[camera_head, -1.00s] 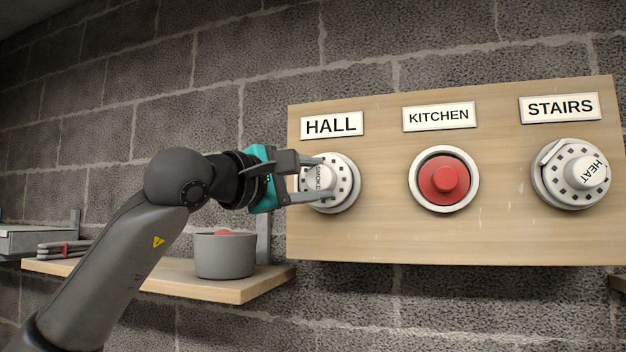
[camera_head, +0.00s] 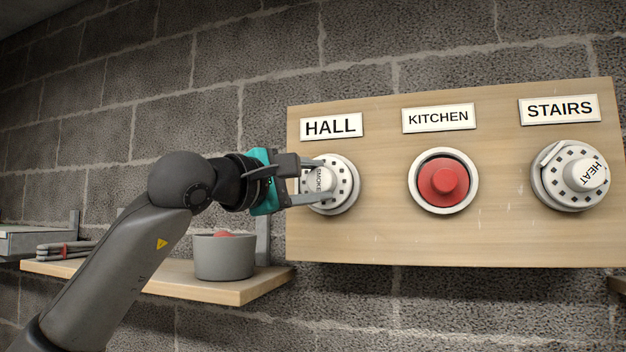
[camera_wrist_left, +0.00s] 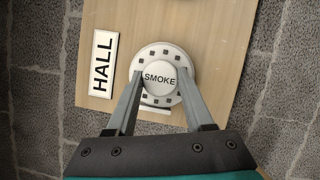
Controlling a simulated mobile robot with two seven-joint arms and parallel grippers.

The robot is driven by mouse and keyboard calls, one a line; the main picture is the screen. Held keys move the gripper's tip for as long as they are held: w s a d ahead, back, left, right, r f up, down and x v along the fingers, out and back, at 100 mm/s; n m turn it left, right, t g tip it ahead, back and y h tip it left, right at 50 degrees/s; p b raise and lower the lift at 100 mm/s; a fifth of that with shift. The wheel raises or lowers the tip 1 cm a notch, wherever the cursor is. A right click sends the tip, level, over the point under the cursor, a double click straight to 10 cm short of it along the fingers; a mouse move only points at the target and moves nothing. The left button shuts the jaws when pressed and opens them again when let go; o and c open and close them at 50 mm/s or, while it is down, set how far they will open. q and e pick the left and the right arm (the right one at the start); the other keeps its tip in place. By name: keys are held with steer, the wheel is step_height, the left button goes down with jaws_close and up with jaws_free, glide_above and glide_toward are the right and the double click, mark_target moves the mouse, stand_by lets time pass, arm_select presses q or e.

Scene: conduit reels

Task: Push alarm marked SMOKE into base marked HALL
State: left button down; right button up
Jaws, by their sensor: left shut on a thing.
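The white round alarm marked SMOKE (camera_head: 345,183) sits at the position under the HALL label (camera_head: 331,126), at the left end of the wooden board. My left gripper (camera_head: 322,181) is shut on its raised centre knob. In the left wrist view the SMOKE alarm (camera_wrist_left: 160,57) faces me between the two fingertips (camera_wrist_left: 159,82), with the HALL label (camera_wrist_left: 103,64) to its left. The HALL base is hidden behind the alarm, so I cannot tell how fully it is seated. My right gripper is not in view.
The wooden board (camera_head: 390,238) also carries a red cap in a white ring (camera_head: 443,182) under KITCHEN and a HEAT alarm (camera_head: 570,176) under STAIRS. A shelf (camera_head: 240,290) below left holds a grey pot (camera_head: 224,259) with something red inside.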

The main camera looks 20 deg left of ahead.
arm_select(q)
steer(key=shift+w+p, duration=0.35)
steer(key=shift+w, duration=0.25)
stand_by(0.6)
steer(key=shift+c, duration=1)
jaws_free()
steer(key=shift+o, duration=0.4)
steer(key=shift+w, duration=0.1)
steer(key=shift+o, duration=0.6)
steer(key=shift+s+b, duration=0.95)
steer(key=shift+s, duration=0.5)
steer(key=s+b, duration=0.2)
steer(key=s, duration=0.4)
